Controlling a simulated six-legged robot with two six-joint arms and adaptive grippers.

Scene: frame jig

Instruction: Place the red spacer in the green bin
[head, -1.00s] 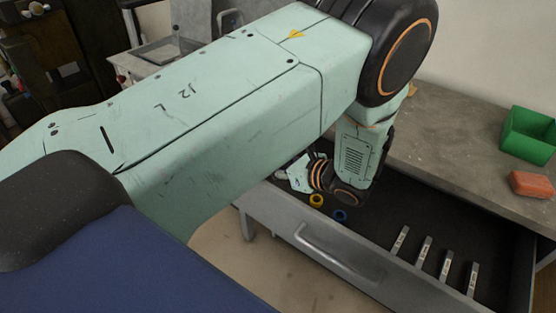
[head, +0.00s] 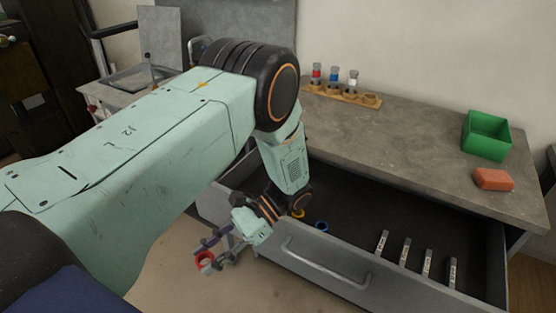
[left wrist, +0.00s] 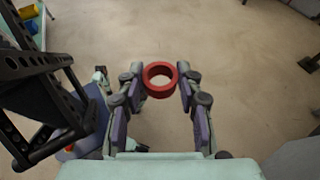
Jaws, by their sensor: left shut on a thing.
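The red spacer (head: 205,262) is a short ring. My left gripper (head: 213,252) is shut on it and holds it outside the drawer, left of the drawer front, above the floor. In the left wrist view the red spacer (left wrist: 160,80) sits between the two fingertips of my left gripper (left wrist: 158,82), its open hole facing the camera. The green bin (head: 486,136) stands on the right end of the grey worktop, open at the top, far from the gripper. My right gripper is not in view.
The open drawer (head: 420,215) holds a yellow ring (head: 298,213), a blue ring (head: 321,226) and several labelled metal strips. An orange-red block (head: 493,179) lies in front of the bin. A wooden rack (head: 342,94) with small bottles stands at the worktop's back. The worktop (head: 400,130) middle is clear.

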